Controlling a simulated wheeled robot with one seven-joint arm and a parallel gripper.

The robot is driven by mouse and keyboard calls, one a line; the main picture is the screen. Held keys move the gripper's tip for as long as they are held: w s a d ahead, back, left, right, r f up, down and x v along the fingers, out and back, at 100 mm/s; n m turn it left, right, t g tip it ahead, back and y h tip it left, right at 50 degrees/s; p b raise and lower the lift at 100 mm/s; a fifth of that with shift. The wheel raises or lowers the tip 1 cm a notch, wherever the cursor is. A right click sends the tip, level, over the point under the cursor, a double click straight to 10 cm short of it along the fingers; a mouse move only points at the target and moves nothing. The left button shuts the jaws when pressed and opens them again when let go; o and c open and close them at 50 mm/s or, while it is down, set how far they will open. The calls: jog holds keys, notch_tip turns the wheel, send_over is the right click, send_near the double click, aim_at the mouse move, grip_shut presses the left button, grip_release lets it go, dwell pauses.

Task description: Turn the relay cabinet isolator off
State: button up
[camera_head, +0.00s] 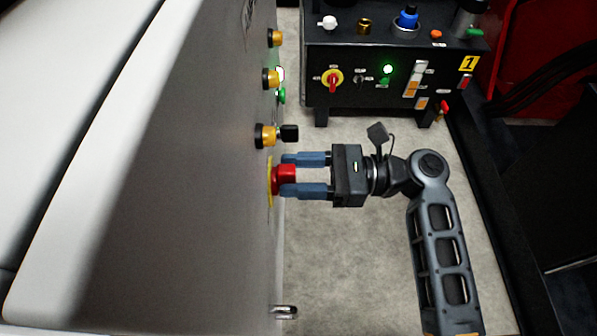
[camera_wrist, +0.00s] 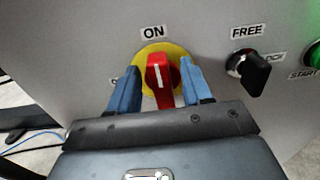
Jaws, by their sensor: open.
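The isolator is a red rotary knob (camera_wrist: 158,72) on a round yellow plate (camera_wrist: 175,50), set in the grey cabinet face (camera_wrist: 80,35). Its white mark points up towards the ON label (camera_wrist: 153,32). In the head view the red knob (camera_head: 286,180) sticks out from the side of the cabinet (camera_head: 200,180). My gripper (camera_head: 281,174) is level with it, its two blue fingers one on each side of the knob. In the wrist view my gripper (camera_wrist: 160,68) is open around the knob. Whether either finger touches it I cannot tell.
A black selector switch (camera_wrist: 254,72) marked FREE sits right of the isolator, with a green START button (camera_wrist: 314,54) beyond. A handle (camera_head: 285,312) sticks out low on the cabinet. A black control box (camera_head: 395,60) with another red-and-yellow switch (camera_head: 332,81) stands behind.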

grip_shut()
dwell(0.4)
jog(key=shift+s+n+p, duration=0.1)
jog(key=shift+n+p, duration=0.2)
jog(key=n+p, duration=0.1)
jog(key=n, duration=0.1)
jog(key=s+n, duration=0.1)
jog(key=n, duration=0.2)
jog(key=n+p, duration=0.1)
jog(key=n, duration=0.2)
jog(key=shift+s+a+f+p, duration=0.1)
jog(key=shift+s+f+p, duration=0.05)
jog(key=shift+f+p, duration=0.2)
jog(key=n, duration=0.2)
jog(key=n+b, duration=0.1)
jog(key=n, duration=0.1)
jog(key=shift+s+f+n, duration=0.2)
jog(key=shift+f+n, duration=0.1)
jog(key=shift+f, duration=0.05)
jog(key=n+b, duration=0.1)
jog(key=n, duration=0.1)
jog(key=n+b, duration=0.1)
jog(key=n, duration=0.1)
jog(key=shift+s+f+n, duration=0.1)
jog(key=shift+f+n, duration=0.2)
jog(key=shift+f, duration=0.05)
